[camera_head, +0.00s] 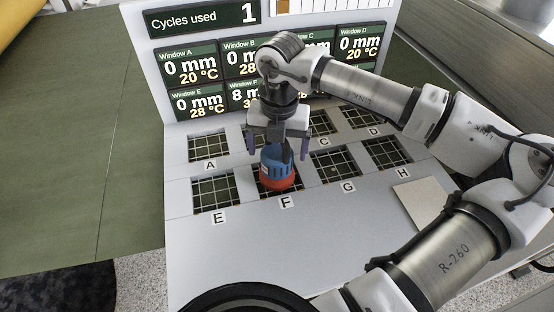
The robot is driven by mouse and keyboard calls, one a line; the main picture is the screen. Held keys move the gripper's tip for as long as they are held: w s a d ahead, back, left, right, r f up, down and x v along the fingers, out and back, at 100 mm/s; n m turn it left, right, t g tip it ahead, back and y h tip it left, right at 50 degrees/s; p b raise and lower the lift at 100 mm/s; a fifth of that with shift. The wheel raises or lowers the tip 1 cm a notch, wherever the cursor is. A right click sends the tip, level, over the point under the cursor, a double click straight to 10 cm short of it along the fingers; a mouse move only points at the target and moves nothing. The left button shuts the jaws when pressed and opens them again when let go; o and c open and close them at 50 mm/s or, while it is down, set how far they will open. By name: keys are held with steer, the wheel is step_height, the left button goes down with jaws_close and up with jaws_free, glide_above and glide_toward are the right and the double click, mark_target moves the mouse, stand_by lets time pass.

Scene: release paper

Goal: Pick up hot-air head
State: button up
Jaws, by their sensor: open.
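The hot-air head (277,172) is a small blue cylinder with a wide red-orange base. It sits upright over window F, in the front row of the white board (250,260). My gripper (279,150) points down just above and around the top of the head, with its dark fingers apart. A finger overlaps the head's upper right in this view. I cannot tell whether the fingers touch it.
Gridded windows lettered A to H fill the board in two rows; window E (215,193) is bare. A display panel (205,75) stands behind and reads "Cycles used 1". A blank pale square (420,200) lies at right. A green mat (75,150) is at left.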

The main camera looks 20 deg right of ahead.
steer(key=shift+f, duration=0.5)
steer(key=shift+r, duration=0.1)
jaws_close()
